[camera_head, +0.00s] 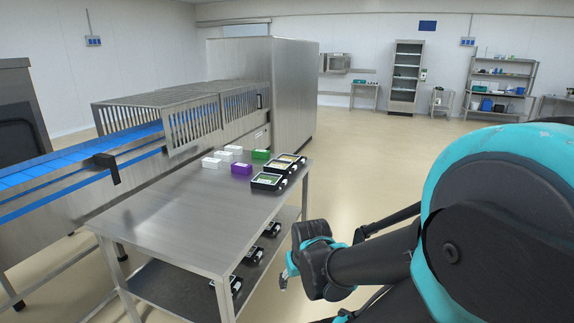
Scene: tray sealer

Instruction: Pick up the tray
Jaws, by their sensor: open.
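A black tray (268,182) with green contents lies at the right edge of the steel table, near its far end. A second black tray (286,163), with pale yellowish contents, lies just behind it. More black trays rest on the lower shelf: one near the front (235,285), one in the middle (253,256) and one farther back (271,229). I cannot tell which tray the task means. My gripper (286,273) is to the right of the table, apart from every tray. It is open and empty; my arm hides part of it.
The steel table (170,222) has a wide bare top. White boxes (211,162), a green box (261,154) and a purple box (241,168) stand near the trays. A blue conveyor (75,158) with a guard cage runs along the left.

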